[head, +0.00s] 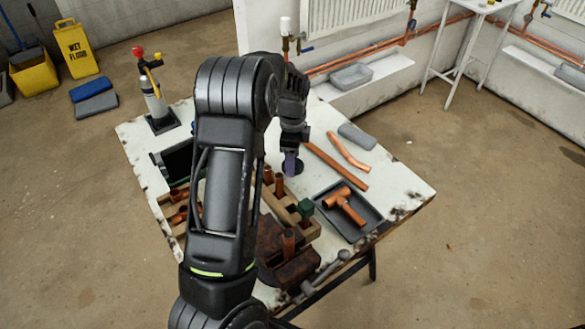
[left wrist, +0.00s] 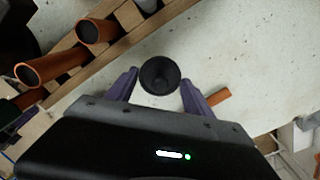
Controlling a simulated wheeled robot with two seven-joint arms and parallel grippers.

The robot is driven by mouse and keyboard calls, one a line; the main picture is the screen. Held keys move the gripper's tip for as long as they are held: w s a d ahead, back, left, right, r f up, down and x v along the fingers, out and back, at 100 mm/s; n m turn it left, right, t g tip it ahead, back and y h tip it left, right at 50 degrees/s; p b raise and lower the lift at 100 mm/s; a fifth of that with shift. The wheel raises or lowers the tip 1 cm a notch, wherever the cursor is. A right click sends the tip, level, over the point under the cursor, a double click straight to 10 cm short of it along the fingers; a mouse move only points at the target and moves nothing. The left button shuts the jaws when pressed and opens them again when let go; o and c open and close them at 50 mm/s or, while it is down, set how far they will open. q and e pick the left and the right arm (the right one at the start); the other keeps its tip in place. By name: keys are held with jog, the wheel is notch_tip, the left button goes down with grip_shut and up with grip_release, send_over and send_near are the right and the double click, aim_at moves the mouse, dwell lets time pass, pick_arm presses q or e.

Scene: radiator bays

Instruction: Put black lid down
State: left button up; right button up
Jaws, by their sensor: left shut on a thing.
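The black lid (left wrist: 159,76) is a small round dark cup shape, its hollow side facing the left wrist camera. It sits between the purple fingers of my left gripper (left wrist: 160,84), which is shut on it. In the head view the lid (head: 292,168) shows as a dark disc under the purple fingers of my left gripper (head: 290,161), low over the white worktable (head: 400,180). I cannot tell whether the lid touches the tabletop. My right gripper is not in view.
A wooden rack with copper pipe pieces (left wrist: 96,30) stands close beside the lid. A copper pipe (head: 335,166) lies right of it, and a dark tray (head: 372,228) holds a copper fitting. A grey block (head: 357,136) lies behind. Bare tabletop surrounds the lid on its far side.

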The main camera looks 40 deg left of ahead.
pick_arm(q)
jog(key=shift+f+b, duration=0.45)
jog(key=shift+f, duration=1)
jog(key=shift+f, duration=0.25)
jog(key=o, duration=1.3)
jog(key=shift+r, duration=0.1)
jog(key=shift+r, duration=0.1)
notch_tip(320, 180, up, 12)
jog(key=p, duration=0.7)
